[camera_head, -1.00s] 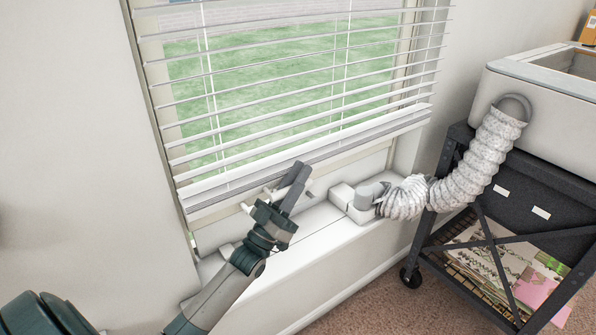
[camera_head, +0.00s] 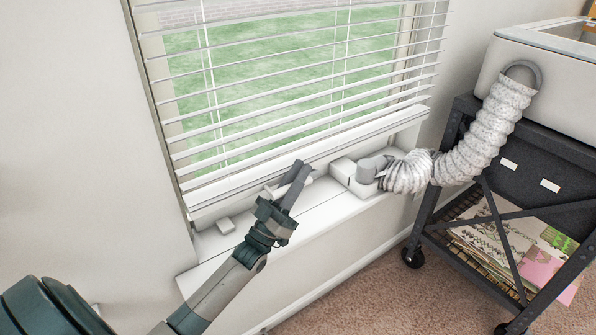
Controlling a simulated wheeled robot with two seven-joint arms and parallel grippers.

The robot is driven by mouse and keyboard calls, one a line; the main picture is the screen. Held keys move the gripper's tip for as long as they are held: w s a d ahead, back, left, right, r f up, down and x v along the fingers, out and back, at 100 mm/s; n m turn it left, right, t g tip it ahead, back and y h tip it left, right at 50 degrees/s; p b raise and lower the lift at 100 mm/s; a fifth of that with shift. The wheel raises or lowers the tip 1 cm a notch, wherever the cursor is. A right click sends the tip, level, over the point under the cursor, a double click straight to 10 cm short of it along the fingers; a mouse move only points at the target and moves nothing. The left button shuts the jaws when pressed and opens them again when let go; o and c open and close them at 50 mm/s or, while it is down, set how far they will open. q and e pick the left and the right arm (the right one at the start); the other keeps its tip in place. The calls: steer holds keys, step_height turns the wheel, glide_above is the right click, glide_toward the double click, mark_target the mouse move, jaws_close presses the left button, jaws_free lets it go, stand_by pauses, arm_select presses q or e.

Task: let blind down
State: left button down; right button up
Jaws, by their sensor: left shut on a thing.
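A white slatted blind (camera_head: 290,100) hangs in front of a window, with its slats tilted open. Its bottom rail (camera_head: 385,130) hangs just above the white sill (camera_head: 315,215). My left gripper (camera_head: 296,173) is shut on the middle of the bottom rail, its dark fingers pointing up and to the right. The fingers hide part of the rail and the exact grip. My right gripper is out of view.
A white box with a grey hose fitting (camera_head: 355,175) stands on the sill, right of my gripper. Its ribbed hose (camera_head: 470,145) runs to a white appliance (camera_head: 550,75) on a dark wheeled cart (camera_head: 430,215).

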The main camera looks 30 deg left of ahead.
arm_select(q)
steer(key=shift+f, duration=0.3)
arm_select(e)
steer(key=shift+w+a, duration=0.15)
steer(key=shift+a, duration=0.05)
arm_select(q)
steer(key=c, duration=1.9)
jaws_free()
steer(key=shift+s+f, duration=0.35)
steer(key=shift+s+a, duration=0.1)
steer(key=shift+s, duration=0.25)
steer(key=shift+s+a, duration=0.4)
steer(key=shift+s, duration=1.5)
steer(key=shift+s+a, duration=0.45)
steer(key=shift+s, duration=1.5)
steer(key=shift+s+a, duration=0.4)
steer(key=shift+s, duration=1.5)
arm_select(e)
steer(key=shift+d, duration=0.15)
